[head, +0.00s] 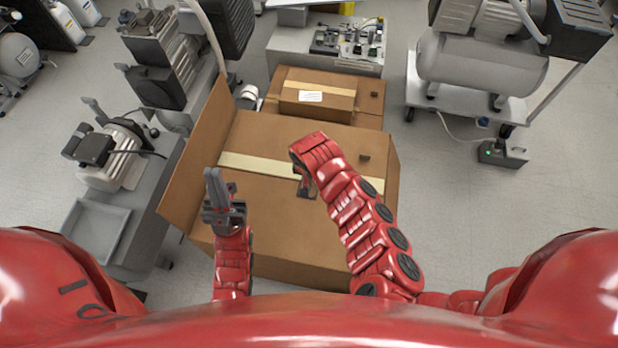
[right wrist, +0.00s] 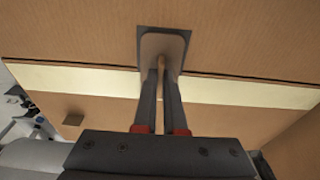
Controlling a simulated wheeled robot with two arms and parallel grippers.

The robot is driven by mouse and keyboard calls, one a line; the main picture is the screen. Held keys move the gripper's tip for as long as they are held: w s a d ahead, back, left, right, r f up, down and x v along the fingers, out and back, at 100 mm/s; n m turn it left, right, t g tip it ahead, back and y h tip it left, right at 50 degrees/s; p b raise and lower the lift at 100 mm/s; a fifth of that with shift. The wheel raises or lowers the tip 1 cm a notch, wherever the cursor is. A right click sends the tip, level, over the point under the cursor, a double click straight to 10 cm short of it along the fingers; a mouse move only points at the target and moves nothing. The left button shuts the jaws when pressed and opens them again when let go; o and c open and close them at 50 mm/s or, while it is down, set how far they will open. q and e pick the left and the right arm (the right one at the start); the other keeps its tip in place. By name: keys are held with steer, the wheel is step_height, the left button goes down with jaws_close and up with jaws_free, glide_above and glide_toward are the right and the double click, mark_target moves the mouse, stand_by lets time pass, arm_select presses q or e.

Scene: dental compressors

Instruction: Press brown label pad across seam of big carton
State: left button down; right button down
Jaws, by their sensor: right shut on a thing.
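The big carton (head: 262,192) stands in front of me with a cream tape strip (head: 250,165) along its top seam. The strip also crosses the right wrist view (right wrist: 235,91). My right gripper (head: 306,188) points down over the carton's top near the strip. In the right wrist view its fingers are shut on the brown label pad (right wrist: 182,45), a dark square with a paler rounded middle. The pad overlaps the strip's far edge in that view; whether it touches the carton is unclear. My left gripper (head: 214,185) is raised over the carton's left front, apparently empty; its finger gap is unclear.
A side flap (head: 198,150) stands up at the carton's left. A small brown block (head: 364,157) sits on the carton's top right. A smaller taped carton (head: 325,84) with a white label lies behind. Compressors stand left and right; floor (head: 480,230) at right is clear.

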steer(key=c, duration=0.9)
jaws_free()
steer(key=shift+f, duration=0.1)
